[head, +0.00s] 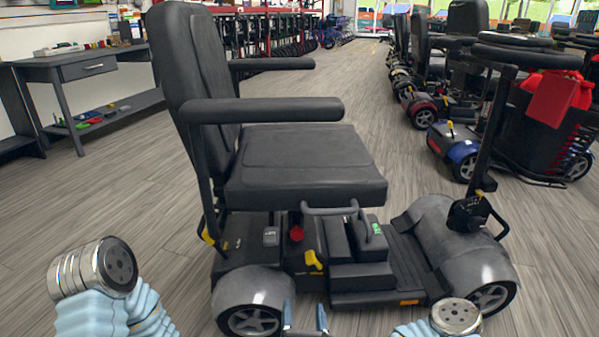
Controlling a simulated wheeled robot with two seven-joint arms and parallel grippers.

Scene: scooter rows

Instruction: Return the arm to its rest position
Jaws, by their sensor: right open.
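My right gripper (304,314) shows at the bottom centre, with two thin fingers pointing up and a gap between them. It is open, and nothing shows between the fingers. It appears in front of the near side of a grey mobility scooter (365,298), below its battery area; I cannot tell how far apart they are. Parts of my arms show at the bottom left and bottom right. My left gripper is not in view.
The scooter's black seat (305,160) and armrests fill the middle. A dark workbench (90,75) stands at the left. More scooters (465,140) line the right, one with a red cloth (553,98). The wooden floor (110,195) is open at the left and along the aisle.

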